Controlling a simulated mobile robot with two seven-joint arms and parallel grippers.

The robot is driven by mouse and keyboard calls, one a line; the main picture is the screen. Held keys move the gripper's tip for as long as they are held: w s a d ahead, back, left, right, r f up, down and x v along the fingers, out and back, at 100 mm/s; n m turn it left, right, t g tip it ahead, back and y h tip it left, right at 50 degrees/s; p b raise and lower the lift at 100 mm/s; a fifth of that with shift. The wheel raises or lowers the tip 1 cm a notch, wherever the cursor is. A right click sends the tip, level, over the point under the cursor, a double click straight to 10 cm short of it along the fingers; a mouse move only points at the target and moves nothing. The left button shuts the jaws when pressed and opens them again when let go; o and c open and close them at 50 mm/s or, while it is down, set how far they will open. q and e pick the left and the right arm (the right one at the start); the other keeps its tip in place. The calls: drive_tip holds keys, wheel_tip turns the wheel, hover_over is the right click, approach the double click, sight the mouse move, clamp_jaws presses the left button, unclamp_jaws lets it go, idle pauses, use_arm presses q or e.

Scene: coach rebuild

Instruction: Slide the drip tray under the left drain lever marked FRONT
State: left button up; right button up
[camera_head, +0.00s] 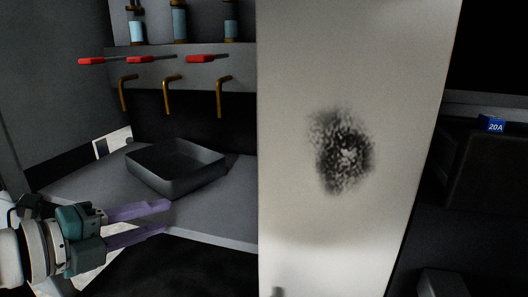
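The drip tray (196,181) is a dark grey, square, shallow tray on a grey shelf. Above it a grey panel carries three red levers, with bent brass drain pipes below. The left lever (92,61) is at the panel's left end, with the left pipe (124,94) below it. No FRONT marking is readable. The tray appears below the pipes, towards the middle one; exact alignment is hard to judge. My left gripper (163,217) has purple fingers, spread apart and empty, in front of the tray and apart from it. My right gripper is not in view.
A tall pale panel (360,60) with a dark speckled smudge blocks the view right of the shelf (215,217). A white card (112,142) stands behind the tray's left. Blue-and-brass cylinders (180,24) stand above the levers. A blue 20A label (494,125) is at far right.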

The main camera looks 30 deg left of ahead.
sight(200, 170)
use_arm(q)
drive_tip(key=w+a+r+m+b, duration=0.1)
drive_tip(key=m, duration=0.2)
drive_tip(key=w+a+r+m+b, duration=0.1)
drive_tip(key=w+r+m+b, duration=0.1)
drive_tip(key=m, duration=0.2)
drive_tip(key=w+a+r+m+b, duration=0.1)
drive_tip(key=w+a+m, duration=0.1)
drive_tip(key=m, duration=0.2)
drive_tip(key=shift+r, duration=0.2)
drive_tip(key=shift+w+a+f+m+g+b, duration=0.1)
drive_tip(key=shift+a+f+m+g+b, duration=0.1)
drive_tip(key=shift+m+b, duration=0.25)
drive_tip(key=shift+w+a+f+m+g+b, duration=0.1)
drive_tip(key=shift+m+g+b, duration=0.1)
drive_tip(key=shift+m+b, duration=0.25)
drive_tip(key=m, duration=0.2)
drive_tip(key=b, duration=0.1)
drive_tip(key=shift+w+a+m, duration=0.3)
drive_tip(key=shift+m, duration=0.1)
drive_tip(key=shift+w+a+r+m+g, duration=0.2)
drive_tip(key=shift+m+g, duration=0.1)
drive_tip(key=shift+m, duration=0.3)
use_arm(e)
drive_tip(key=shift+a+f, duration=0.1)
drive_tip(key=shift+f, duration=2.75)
